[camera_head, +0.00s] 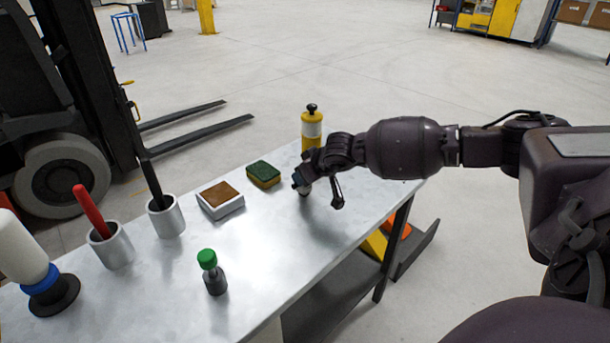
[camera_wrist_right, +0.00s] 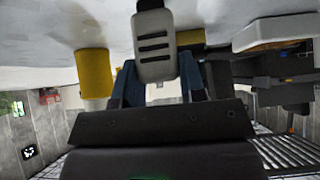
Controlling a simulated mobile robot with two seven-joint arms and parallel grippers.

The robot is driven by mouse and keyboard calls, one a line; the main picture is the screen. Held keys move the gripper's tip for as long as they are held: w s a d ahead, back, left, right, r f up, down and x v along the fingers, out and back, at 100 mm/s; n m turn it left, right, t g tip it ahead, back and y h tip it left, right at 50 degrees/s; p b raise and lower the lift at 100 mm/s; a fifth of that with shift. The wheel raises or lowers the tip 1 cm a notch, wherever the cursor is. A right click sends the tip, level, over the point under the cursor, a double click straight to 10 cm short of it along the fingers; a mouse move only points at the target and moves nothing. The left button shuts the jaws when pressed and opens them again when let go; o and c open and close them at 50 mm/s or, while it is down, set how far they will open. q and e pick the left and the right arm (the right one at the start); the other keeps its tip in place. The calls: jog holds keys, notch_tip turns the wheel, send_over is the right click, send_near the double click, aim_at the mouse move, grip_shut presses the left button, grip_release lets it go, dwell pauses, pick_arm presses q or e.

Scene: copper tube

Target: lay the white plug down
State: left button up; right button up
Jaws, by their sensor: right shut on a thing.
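My right gripper (camera_head: 302,186) comes in from the right and is low over the far end of the metal table. In the right wrist view its blue-grey fingers (camera_wrist_right: 158,85) are shut on the white plug (camera_wrist_right: 154,45), a pale rounded piece with three dark slots. In the head view the plug is mostly hidden by the gripper; I cannot tell whether it touches the table. My left gripper is not in view.
The metal table (camera_head: 260,235) holds a yellow bottle (camera_head: 311,130), a green-topped sponge (camera_head: 263,174), a brown-topped white box (camera_head: 220,198), a green-capped bottle (camera_head: 212,272), and two metal cups (camera_head: 166,217) with handles in them. The table's middle is clear.

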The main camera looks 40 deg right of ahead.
jog(key=shift+f, duration=0.2)
jog(key=o, duration=1)
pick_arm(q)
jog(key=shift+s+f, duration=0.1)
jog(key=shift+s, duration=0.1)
pick_arm(e)
jog(key=shift+o, duration=0.4)
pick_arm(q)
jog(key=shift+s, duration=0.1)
pick_arm(e)
jog(key=shift+r, duration=0.2)
jog(key=shift+s+r, duration=0.1)
jog(key=shift+r, duration=0.2)
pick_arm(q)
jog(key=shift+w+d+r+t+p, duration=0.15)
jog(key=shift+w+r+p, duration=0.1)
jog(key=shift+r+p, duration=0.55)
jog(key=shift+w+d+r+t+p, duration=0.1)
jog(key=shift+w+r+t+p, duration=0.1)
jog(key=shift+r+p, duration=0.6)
pick_arm(e)
jog(key=v, duration=1.1)
jog(key=shift+s, duration=0.2)
